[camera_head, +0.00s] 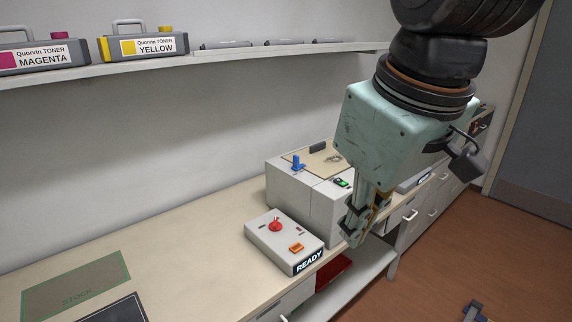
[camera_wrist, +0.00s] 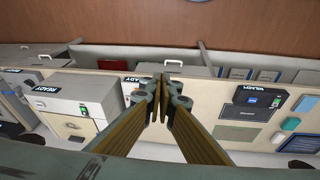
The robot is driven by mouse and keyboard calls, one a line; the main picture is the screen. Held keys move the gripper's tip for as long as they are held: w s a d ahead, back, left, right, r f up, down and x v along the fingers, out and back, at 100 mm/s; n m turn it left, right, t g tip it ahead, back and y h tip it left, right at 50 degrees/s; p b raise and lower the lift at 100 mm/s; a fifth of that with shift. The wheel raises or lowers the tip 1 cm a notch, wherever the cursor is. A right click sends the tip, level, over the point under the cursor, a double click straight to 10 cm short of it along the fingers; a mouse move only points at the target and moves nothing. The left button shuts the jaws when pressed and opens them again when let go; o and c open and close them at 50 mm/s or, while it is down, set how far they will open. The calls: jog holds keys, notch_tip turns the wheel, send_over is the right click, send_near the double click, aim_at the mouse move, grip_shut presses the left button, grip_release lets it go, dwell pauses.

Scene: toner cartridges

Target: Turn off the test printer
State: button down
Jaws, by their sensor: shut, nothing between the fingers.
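A grey two-part machine (camera_head: 330,208) stands on the counter, with a blue lever (camera_head: 297,162) on its top and a small green switch (camera_head: 342,183) near its front. I cannot tell whether it is the test printer, as I read no such name. A lower grey box (camera_head: 285,245) in front of it has a red knob, an orange switch and a READY label. My gripper (camera_head: 352,236) is shut and empty, beside the machine's right side in the head view. In the wrist view its fingertips (camera_wrist: 163,82) meet, right of a grey box (camera_wrist: 66,112) with a green switch (camera_wrist: 83,109).
A shelf (camera_head: 200,62) above holds magenta and yellow toner cartridges. A green-edged STOCK mat (camera_head: 78,280) lies on the counter (camera_head: 185,255). A dark unit (camera_wrist: 250,107) with a blue button is at right in the wrist view. Drawers and brown floor lie beyond the counter edge.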

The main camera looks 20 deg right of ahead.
jog(key=w+d+r+n+p, duration=0.2)
jog(key=w+n, duration=0.1)
jog(key=w, duration=0.3)
jog(key=w+d+r+n+p, duration=0.1)
jog(key=w+r+n+p, duration=0.15)
jog(key=w, duration=0.35)
jog(key=n+g+p, duration=0.2)
jog(key=n+p, duration=1)
jog(key=n, duration=0.2)
send_over(338, 180)
jog(key=s, duration=0.2)
jog(key=shift+y, duration=0.3)
jog(key=shift+d+f, duration=0.15)
jog(key=shift+f, duration=1.35)
jog(key=shift+d+f, duration=0.1)
jog(key=shift+f, duration=1.35)
jog(key=shift+f, duration=0.1)
jog(key=shift+w+a+f, duration=0.1)
jog(key=shift+w+f, duration=0.15)
jog(key=shift+f, duration=2.05)
jog(key=shift+w+a+f, duration=0.15)
jog(key=shift+w+f, duration=0.1)
jog(key=shift+f, duration=2)
jog(key=shift+w+a+f, duration=0.1)
jog(key=shift+w+f, duration=0.15)
jog(key=shift+f, duration=2.05)
jog(key=shift+g, duration=0.3)
